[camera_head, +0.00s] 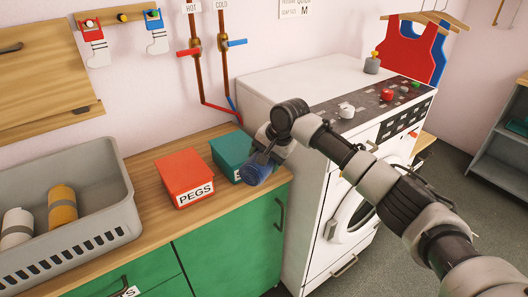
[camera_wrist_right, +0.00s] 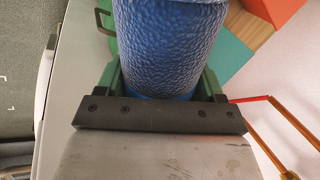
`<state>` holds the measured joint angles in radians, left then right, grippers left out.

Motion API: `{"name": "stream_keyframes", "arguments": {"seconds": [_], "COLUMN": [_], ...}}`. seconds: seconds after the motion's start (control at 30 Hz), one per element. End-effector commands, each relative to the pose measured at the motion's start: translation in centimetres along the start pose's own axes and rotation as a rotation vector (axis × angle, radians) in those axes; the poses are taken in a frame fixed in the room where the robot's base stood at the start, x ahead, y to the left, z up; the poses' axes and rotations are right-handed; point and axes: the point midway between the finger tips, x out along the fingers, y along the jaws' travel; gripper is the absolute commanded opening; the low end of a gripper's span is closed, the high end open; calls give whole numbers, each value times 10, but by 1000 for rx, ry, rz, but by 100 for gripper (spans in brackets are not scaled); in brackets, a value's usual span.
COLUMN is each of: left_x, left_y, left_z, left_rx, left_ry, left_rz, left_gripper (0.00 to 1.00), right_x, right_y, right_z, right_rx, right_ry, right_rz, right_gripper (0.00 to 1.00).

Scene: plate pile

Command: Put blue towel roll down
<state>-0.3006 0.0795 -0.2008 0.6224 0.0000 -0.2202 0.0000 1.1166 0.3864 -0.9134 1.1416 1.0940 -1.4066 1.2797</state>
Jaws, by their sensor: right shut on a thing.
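The blue towel roll (camera_head: 257,168) is in my right gripper (camera_head: 262,158), near the right end of the wooden counter (camera_head: 158,158), in front of the teal box. In the right wrist view the textured blue towel roll (camera_wrist_right: 172,45) fills the space between the green fingers of the right gripper (camera_wrist_right: 165,85), which is shut on it. I cannot tell whether the roll touches the counter. The left gripper is not in view.
A red PEGS box (camera_head: 184,172) stands left of the teal box (camera_head: 228,150). A grey basket (camera_head: 100,190) at left holds a yellow roll (camera_head: 62,205) and a white roll (camera_head: 17,228). A white washing machine (camera_head: 305,80) stands right of the counter.

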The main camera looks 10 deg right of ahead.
Motion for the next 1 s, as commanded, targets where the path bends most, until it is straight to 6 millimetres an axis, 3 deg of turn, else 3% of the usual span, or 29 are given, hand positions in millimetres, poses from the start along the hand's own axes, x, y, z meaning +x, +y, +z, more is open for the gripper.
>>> {"name": "stream_keyframes", "arguments": {"seconds": [0.33, 0.7, 1.0], "left_x": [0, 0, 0], "left_y": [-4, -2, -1], "left_z": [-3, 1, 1], "left_rx": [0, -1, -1], "left_ry": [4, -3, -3], "left_rz": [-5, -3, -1], "left_gripper": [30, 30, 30], "right_x": [13, 38, 52], "right_y": [56, 176, 236], "right_z": [35, 112, 151], "right_rx": [-152, -493, -671], "right_ry": [-65, -209, -282], "right_rz": [2, 5, 4], "right_gripper": [36, 36, 36]}}
